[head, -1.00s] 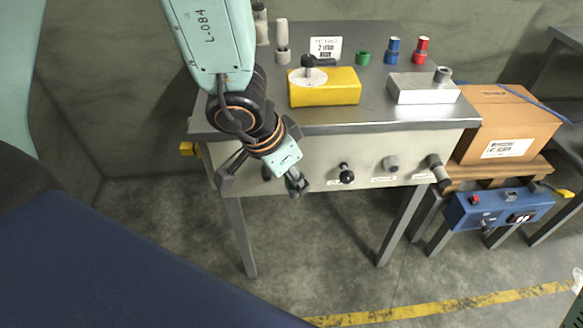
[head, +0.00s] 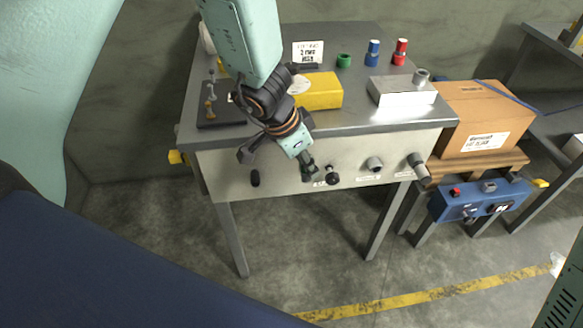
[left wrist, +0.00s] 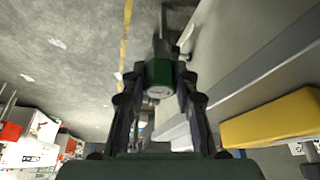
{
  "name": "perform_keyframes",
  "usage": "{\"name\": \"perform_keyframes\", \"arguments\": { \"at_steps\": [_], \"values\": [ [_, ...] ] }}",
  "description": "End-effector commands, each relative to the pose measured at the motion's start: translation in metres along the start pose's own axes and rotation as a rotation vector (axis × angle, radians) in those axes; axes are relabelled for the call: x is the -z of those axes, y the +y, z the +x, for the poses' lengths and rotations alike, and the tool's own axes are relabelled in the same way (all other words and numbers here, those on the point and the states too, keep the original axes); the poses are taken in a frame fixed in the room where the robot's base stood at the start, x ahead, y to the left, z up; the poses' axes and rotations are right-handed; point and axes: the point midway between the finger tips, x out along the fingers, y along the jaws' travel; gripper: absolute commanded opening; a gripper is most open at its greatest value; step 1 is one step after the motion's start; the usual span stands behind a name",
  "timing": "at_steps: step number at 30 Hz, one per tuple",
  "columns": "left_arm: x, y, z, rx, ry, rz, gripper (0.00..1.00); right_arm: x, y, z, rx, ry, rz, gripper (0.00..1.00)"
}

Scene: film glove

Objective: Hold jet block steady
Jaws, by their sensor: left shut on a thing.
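A yellow block (head: 322,92) lies on the bench top beside my left arm, with a pale round disc partly hidden behind my wrist. A silver block (head: 403,92) with a grey round fitting lies to its right. I cannot tell which is the jet block. My left gripper (head: 308,172) is in front of the bench's front panel, below the yellow block and left of a black knob (head: 332,179). In the left wrist view its fingers are shut on a dark green cylinder (left wrist: 159,73) with a pale round face. The yellow block (left wrist: 275,117) shows there too. My right gripper is out of view.
Small green (head: 344,61), blue (head: 373,53) and red (head: 401,52) cylinders stand at the back. A dark plate (head: 215,118) with small metal pieces lies at the left. A cardboard box (head: 484,122) and a blue control box (head: 485,200) stand right. Floor in front is clear.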

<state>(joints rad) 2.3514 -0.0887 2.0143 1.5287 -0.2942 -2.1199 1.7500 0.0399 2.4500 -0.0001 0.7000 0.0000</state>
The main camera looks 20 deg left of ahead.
Motion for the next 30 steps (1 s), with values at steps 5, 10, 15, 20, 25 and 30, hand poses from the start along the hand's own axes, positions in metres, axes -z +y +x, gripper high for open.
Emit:
{"name": "perform_keyframes", "arguments": {
  "at_steps": [5, 10, 15, 20, 25, 30],
  "values": [
    [0.038, -0.006, 0.007, -0.024, 0.001, 0.068, 0.00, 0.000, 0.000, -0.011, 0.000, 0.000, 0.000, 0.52],
    [0.085, -0.008, 0.015, -0.056, 0.002, 0.144, 0.00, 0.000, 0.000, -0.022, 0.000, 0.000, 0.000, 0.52],
    [0.131, -0.005, 0.021, -0.086, 0.001, 0.215, 0.00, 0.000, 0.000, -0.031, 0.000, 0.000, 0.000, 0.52],
    [0.172, 0.002, 0.022, -0.112, 0.000, 0.276, 0.00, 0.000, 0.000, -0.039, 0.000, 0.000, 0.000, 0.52],
    [0.213, 0.011, 0.019, -0.136, 0.000, 0.331, 0.00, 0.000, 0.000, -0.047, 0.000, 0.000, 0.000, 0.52],
    [0.249, 0.020, 0.011, -0.152, 0.001, 0.371, 0.00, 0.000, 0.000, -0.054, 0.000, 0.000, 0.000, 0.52]
  ]
}}
